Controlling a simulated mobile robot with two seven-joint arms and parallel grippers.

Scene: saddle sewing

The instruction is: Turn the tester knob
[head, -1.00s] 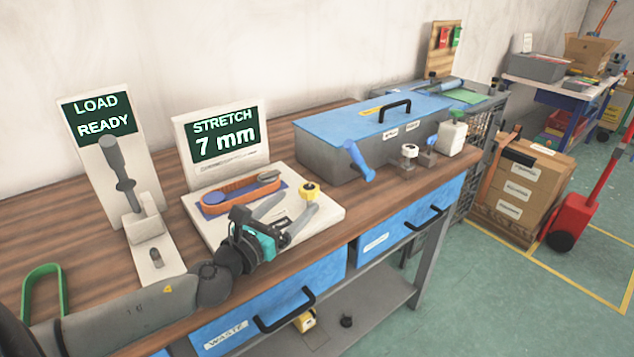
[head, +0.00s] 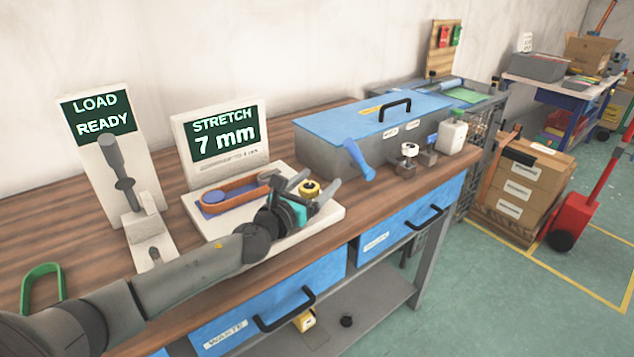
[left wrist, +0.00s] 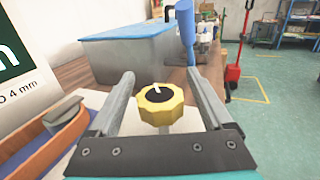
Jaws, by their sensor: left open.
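The tester knob (head: 309,188) is a yellow scalloped knob with a black top and a white pointer mark. It stands on the white base of the stretch tester (head: 325,213), whose screen (head: 224,134) reads "STRETCH 7 mm". My left gripper (head: 316,182) is open with its fingers on either side of the knob. In the left wrist view the knob (left wrist: 159,104) sits between the two spread fingers, with a gap on both sides. An orange-brown belt loop (head: 236,192) lies on the tester around a blue-purple disc. My right gripper is not in view.
A load tester (head: 110,150) reading "LOAD READY" stands at the left. A grey box with a blue lid (head: 345,122), a blue-handled tool (head: 359,161) and small bottles are behind and right. Blue drawers (head: 270,305) hang below the front edge.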

